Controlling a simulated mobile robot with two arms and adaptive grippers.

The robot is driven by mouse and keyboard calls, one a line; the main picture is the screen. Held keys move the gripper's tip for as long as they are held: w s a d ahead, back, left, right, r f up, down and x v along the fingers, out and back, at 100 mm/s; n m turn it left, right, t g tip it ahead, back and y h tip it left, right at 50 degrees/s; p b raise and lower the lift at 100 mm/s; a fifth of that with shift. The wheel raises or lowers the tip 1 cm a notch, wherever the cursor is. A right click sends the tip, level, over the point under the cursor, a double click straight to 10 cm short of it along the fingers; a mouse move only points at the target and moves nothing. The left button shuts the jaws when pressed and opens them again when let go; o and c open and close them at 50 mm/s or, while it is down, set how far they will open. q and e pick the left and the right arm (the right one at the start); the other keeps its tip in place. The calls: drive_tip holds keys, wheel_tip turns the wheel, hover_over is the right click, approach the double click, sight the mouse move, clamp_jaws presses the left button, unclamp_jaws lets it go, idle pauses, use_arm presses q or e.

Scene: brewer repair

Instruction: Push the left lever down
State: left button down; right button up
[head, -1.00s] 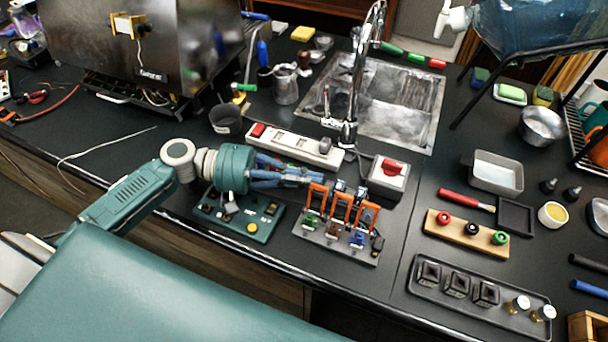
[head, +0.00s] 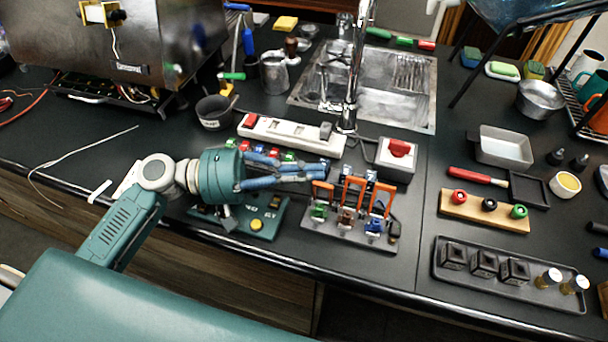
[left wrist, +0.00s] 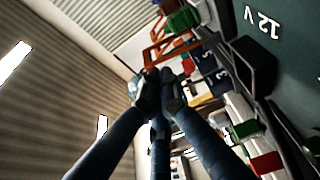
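The lever block (head: 335,240) is a grey plate near the counter's front edge with three orange levers. The left lever (head: 321,190) is partly hidden by my fingertips; the middle lever (head: 353,190) and right lever (head: 382,195) stand upright. My left gripper (head: 324,171) reaches in from the left, its blue fingers drawn together at the top of the left lever. In the left wrist view the fingertips (left wrist: 161,88) meet, with orange lever parts (left wrist: 165,48) just beyond them. I cannot tell whether they touch the lever. My right gripper is not in view.
A green control board (head: 262,225) lies under my left gripper. A white power strip (head: 290,135) and a red-switch box (head: 396,158) stand behind the levers. A sink with a tall faucet (head: 352,80) is further back. A black tray (head: 450,278) lies to the right.

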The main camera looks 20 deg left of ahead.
sight(332, 191)
use_arm(q)
drive_tip(key=shift+s+d, duration=0.15)
drive_tip(key=shift+s, duration=0.35)
drive_tip(key=shift+s+b, duration=0.4)
drive_tip(key=shift+s, duration=0.1)
drive_tip(key=shift+s+f+b, duration=0.2)
drive_tip(key=shift+s+b, duration=0.1)
drive_tip(key=shift+s, duration=0.55)
drive_tip(key=shift+a, duration=0.35)
drive_tip(key=shift+v, duration=3.6)
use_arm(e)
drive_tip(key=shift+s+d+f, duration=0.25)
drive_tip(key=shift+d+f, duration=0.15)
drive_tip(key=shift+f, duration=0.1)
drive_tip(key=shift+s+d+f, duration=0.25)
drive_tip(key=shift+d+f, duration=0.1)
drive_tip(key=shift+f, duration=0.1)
use_arm(q)
drive_tip(key=shift+s, duration=0.1)
